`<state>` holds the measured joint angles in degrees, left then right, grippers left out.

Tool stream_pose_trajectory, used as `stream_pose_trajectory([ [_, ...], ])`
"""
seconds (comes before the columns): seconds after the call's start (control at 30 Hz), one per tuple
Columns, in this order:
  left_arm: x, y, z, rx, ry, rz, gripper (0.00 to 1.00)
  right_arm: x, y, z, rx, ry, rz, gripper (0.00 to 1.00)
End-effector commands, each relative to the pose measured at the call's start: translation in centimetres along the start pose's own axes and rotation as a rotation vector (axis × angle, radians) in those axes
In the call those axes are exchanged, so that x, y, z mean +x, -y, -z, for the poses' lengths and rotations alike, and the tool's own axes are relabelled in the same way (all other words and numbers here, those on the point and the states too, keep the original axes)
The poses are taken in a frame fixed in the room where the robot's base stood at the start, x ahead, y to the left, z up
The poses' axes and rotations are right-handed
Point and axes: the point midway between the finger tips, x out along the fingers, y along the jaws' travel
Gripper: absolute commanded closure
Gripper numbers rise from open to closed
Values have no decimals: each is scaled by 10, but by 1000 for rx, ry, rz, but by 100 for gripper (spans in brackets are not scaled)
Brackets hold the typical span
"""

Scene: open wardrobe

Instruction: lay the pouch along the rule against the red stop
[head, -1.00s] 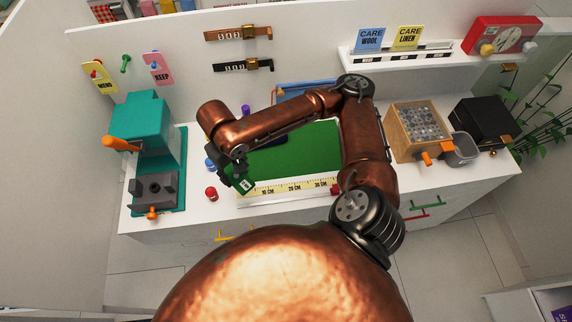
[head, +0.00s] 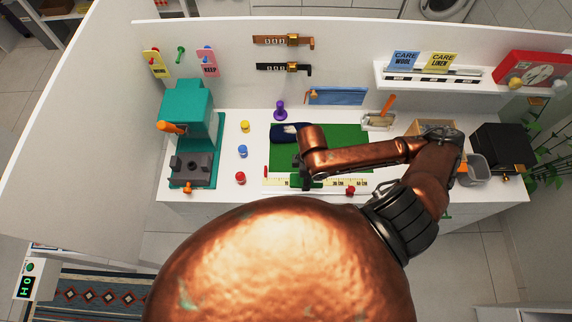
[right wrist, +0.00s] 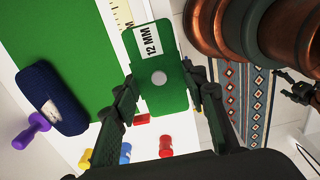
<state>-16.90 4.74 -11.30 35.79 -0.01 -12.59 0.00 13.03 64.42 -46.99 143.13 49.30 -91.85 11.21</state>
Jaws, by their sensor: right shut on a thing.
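The green pouch (right wrist: 158,70) bears a white "12 MM" label and a round grey snap. My right gripper (head: 307,184) is shut on it; in the right wrist view the fingers (right wrist: 160,90) are at both its sides. In the head view the gripper is over the rule (head: 330,183), hiding most of the pouch. The red stop (head: 265,171) stands at the rule's left end, left of the gripper. In the right wrist view the stop (right wrist: 141,119) shows close by the pouch's lower edge; contact is unclear. A dark gripper (right wrist: 298,92), probably my left, hangs over the floor.
A dark blue cushion-like thing (head: 284,133) lies on the green mat (head: 345,137). Yellow (head: 245,126), blue (head: 242,151) and red (head: 240,178) spools stand left of the mat. A teal press (head: 187,110) is farther left, a wooden box (head: 424,127) right.

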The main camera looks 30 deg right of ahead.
Motion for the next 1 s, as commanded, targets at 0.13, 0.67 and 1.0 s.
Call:
stream_pose_trajectory([
  [0.13,9,-2,4,1,-6,-1,0,15,-24,17,-1,-2,-1,83],
  [0.67,-2,-6,-10,0,14,-6,0,85,-103,69,-2,-1,1,83],
  [1.0,-3,-6,-8,0,12,-6,0,117,-112,75,-2,1,2,83],
])
